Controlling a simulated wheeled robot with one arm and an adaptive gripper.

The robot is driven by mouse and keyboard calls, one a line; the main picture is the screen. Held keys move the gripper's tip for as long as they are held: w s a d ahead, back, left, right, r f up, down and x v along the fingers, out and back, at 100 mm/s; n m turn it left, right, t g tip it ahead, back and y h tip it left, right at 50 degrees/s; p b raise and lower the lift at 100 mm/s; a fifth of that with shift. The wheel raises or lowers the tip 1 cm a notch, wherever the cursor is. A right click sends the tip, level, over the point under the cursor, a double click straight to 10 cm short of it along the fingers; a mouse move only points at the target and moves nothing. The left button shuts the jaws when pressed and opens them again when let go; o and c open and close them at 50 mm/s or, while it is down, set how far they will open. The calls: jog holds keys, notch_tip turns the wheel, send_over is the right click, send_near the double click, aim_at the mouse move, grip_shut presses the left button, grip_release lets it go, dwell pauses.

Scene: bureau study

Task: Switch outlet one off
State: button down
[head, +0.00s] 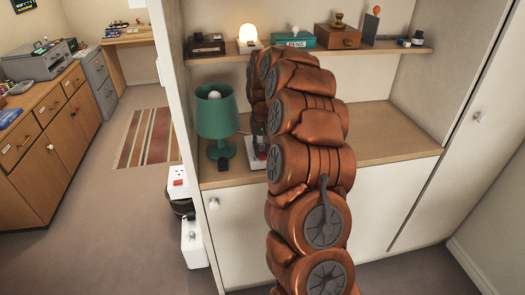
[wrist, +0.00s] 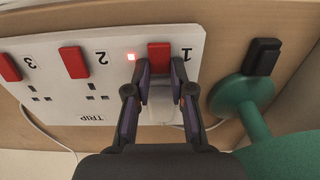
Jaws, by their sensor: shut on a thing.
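A white power strip (wrist: 210,50) lies on the wooden surface and appears upside down in the wrist view. It has red switches marked 1, 2 and 3. Switch 1 (wrist: 159,56) has a lit red light (wrist: 131,57) to its left. A white plug (wrist: 160,101) is in outlet one, below that switch in the picture. My gripper (wrist: 162,78) has its fingers on both sides of this plug and is shut on it, tips close to switch 1.
A green lamp (head: 218,118) stands left of the strip; its base (wrist: 240,95) is close to my gripper's right. A shelf (head: 370,50) with several objects is above. The counter's right part (head: 390,140) is clear.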

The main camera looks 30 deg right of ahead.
jog(key=shift+s+f+t+h+b, duration=0.25)
jog(key=shift+t+b, duration=0.45)
jog(key=shift+b, duration=1.35)
jog(key=shift+a+r+b, duration=0.1)
jog(key=shift+b, duration=0.35)
jog(key=shift+r+t+h+b, duration=0.2)
jog(key=shift+t+h+b, duration=0.15)
jog(key=shift+t+b, duration=0.45)
jog(key=c, duration=1)
grip_release()
jog(key=shift+s+r, duration=0.1)
jog(key=shift+r, duration=0.05)
jog(key=v, duration=1.1)
jog(key=shift+r, duration=0.45)
jog(key=shift+a, duration=0.15)
